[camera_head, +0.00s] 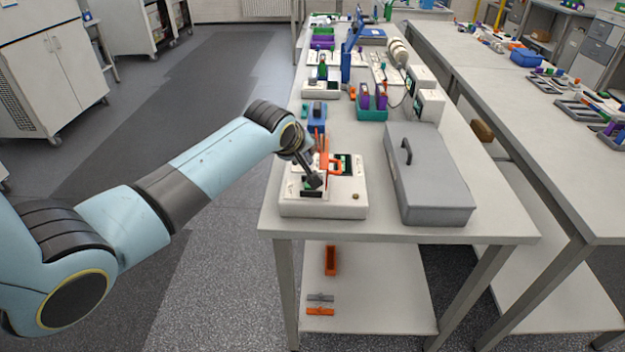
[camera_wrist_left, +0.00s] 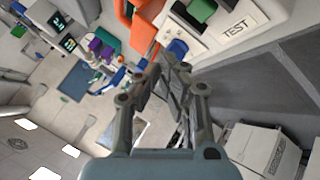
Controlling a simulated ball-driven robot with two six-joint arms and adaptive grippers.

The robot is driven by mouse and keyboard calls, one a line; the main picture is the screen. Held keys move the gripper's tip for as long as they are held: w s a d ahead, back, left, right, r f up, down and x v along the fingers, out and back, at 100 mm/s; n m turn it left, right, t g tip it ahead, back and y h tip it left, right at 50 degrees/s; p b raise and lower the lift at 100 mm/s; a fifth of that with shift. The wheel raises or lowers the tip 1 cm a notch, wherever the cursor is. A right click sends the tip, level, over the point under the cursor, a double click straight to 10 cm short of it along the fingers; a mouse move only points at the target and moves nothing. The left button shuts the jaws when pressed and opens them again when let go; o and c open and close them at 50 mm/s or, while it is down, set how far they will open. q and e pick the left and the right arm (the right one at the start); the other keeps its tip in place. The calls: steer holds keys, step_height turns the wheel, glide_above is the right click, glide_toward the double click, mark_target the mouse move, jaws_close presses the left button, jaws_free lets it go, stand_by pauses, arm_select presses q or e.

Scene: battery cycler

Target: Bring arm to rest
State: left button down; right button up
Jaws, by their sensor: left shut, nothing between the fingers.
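My left arm comes in from the left in the head view. Its gripper (camera_head: 314,181) is shut and empty, over the left part of a white box-shaped device (camera_head: 345,206) at the table's near end. I cannot tell whether the fingertips touch the device. In the left wrist view the gripper (camera_wrist_left: 168,66) has its fingers together. A white panel with a TEST label (camera_wrist_left: 238,24) and a blue part (camera_wrist_left: 177,47) lie beyond them. An orange part (camera_head: 335,169) stands on the device behind the gripper. My right gripper is not in view.
Behind are a blue container (camera_head: 317,119) and a green bin (camera_head: 371,113). The aisle left of the table is clear. A second long table (camera_head: 520,130) runs along the right.

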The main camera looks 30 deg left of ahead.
arm_select(q)
steer(key=s+d+r+m+g, duration=0.2)
steer(key=s+d+m, duration=0.15)
steer(key=s, duration=0.85)
steer(key=s+d+r+m+g+h, duration=0.1)
steer(key=s+d+r+m, duration=0.3)
steer(key=s, duration=0.7)
steer(key=s+d+r+m+g, duration=0.15)
steer(key=s+m, duration=0.35)
steer(key=s, duration=0.7)
step_height(320, 180, down, 41)
steer(key=s+a+g+b, duration=0.2)
steer(key=b, duration=1.1)
steer(key=s+f+g+b, duration=0.1)
steer(key=s+f+b, duration=0.4)
steer(key=s+f, duration=0.4)
steer(key=s+a+f+b, duration=0.1)
steer(key=s+f+b, duration=0.4)
steer(key=f, duration=1.2)
steer(key=s, duration=0.4)
steer(key=shift+s+g, duration=0.15)
steer(key=shift+g, duration=0.2)
steer(key=shift+n, duration=0.25)
